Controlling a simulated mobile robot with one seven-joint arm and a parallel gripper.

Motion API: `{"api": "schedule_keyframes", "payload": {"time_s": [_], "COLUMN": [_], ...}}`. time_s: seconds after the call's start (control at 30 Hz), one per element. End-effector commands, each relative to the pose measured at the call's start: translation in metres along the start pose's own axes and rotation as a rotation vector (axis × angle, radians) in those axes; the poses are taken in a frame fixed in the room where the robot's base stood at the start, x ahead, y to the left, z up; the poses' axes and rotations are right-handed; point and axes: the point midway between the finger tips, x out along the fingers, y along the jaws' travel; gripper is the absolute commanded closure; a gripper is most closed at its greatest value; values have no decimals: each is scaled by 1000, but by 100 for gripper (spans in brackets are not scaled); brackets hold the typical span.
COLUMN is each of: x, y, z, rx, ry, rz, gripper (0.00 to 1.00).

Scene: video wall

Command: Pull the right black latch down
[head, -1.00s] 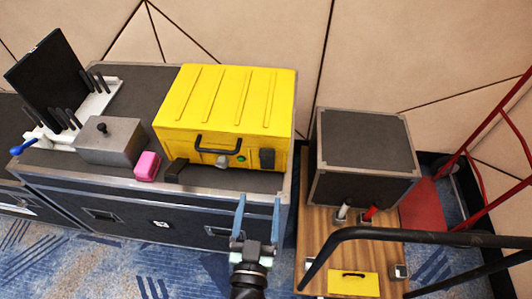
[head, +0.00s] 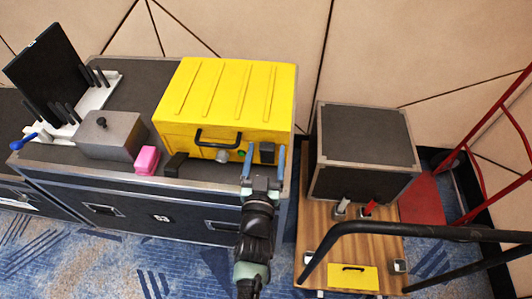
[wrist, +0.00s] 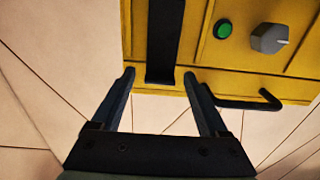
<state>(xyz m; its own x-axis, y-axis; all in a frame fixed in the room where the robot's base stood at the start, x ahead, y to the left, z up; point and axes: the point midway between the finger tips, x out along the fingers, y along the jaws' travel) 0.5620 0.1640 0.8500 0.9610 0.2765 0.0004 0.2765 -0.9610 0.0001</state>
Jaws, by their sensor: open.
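The yellow case (head: 226,98) stands on a dark flight case. The right black latch (head: 267,152) lies upright against the right end of its front face. My gripper (head: 265,149) is open, its two blue fingers on either side of this latch. In the wrist view, which appears upside down, the latch (wrist: 165,40) is a long black bar. My fingertips (wrist: 159,75) flank its near end, with a gap on both sides and nothing held. The left black latch (head: 175,165) sticks out from the case front.
A black handle (head: 218,137), grey knob (head: 222,156) and green button (wrist: 223,29) sit left of the latch on the case front. A pink block (head: 147,160) and grey box (head: 109,136) stand further left. A wooden cart (head: 320,235) with a dark box (head: 366,140) is at right.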

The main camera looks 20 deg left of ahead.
Motion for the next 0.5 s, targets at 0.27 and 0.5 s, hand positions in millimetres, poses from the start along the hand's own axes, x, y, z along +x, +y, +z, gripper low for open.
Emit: {"api": "schedule_keyframes", "payload": {"time_s": [0.27,0.5], "x": [0,0], "y": [0,0], "z": [0,0], "rx": [0,0], "ry": [0,0], "rz": [0,0], "gripper": [42,86]}}
